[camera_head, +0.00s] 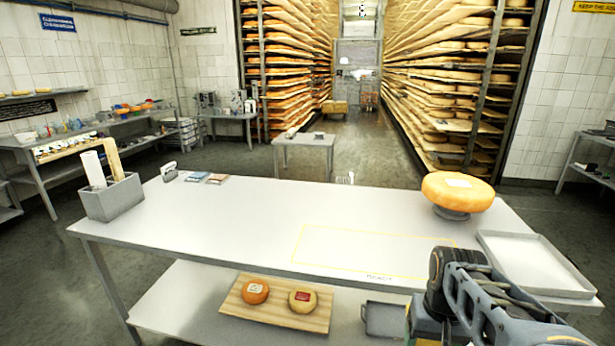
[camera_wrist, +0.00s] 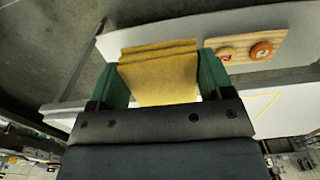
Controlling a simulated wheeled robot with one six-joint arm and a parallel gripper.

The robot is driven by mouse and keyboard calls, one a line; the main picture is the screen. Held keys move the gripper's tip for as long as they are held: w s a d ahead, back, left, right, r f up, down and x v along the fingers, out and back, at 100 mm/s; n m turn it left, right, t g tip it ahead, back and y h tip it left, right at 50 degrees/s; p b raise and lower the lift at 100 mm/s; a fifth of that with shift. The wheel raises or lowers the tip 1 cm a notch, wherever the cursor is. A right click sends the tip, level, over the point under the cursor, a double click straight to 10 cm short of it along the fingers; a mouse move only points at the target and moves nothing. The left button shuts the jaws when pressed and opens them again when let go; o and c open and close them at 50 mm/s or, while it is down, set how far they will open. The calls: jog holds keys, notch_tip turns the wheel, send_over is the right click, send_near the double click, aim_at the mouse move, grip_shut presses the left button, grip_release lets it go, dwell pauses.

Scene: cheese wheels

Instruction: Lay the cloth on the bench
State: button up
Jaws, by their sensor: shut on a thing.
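My gripper (camera_wrist: 160,72) shows in the wrist view with its two green fingers shut on a folded yellow cloth (camera_wrist: 162,84). The cloth sits between the fingers, its folded edge beyond the tips. The bench (camera_head: 230,225) is the long pale table across the head view. A thin yellow outline (camera_head: 330,228) is marked on its top, right of the middle, and nothing lies inside it. Part of the outline also shows in the wrist view (camera_wrist: 267,104). My arm comes in at the lower right of the head view, before the bench's front edge; the cloth cannot be made out there.
A cheese wheel (camera_head: 447,190) on a small stand and a white tray (camera_head: 535,262) occupy the bench's right end. A grey bin (camera_head: 113,199) stands at its left end. A wooden board (camera_head: 240,309) with two small cheeses lies on the lower shelf. The bench's middle is clear.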

jog(key=shift+w+d+r, duration=0.1)
jog(key=shift+w+d, duration=0.05)
jog(key=shift+w, duration=0.45)
jog(key=shift+w+d, duration=0.15)
jog(key=shift+w, duration=0.45)
jog(key=w+a+f+n, duration=0.1)
jog(key=w+a+f, duration=0.3)
jog(key=w+f, duration=0.8)
jog(key=s+a+f+n, duration=0.1)
jog(key=a+f, duration=0.2)
jog(key=f, duration=1.2)
jog(key=shift+s, duration=0.3)
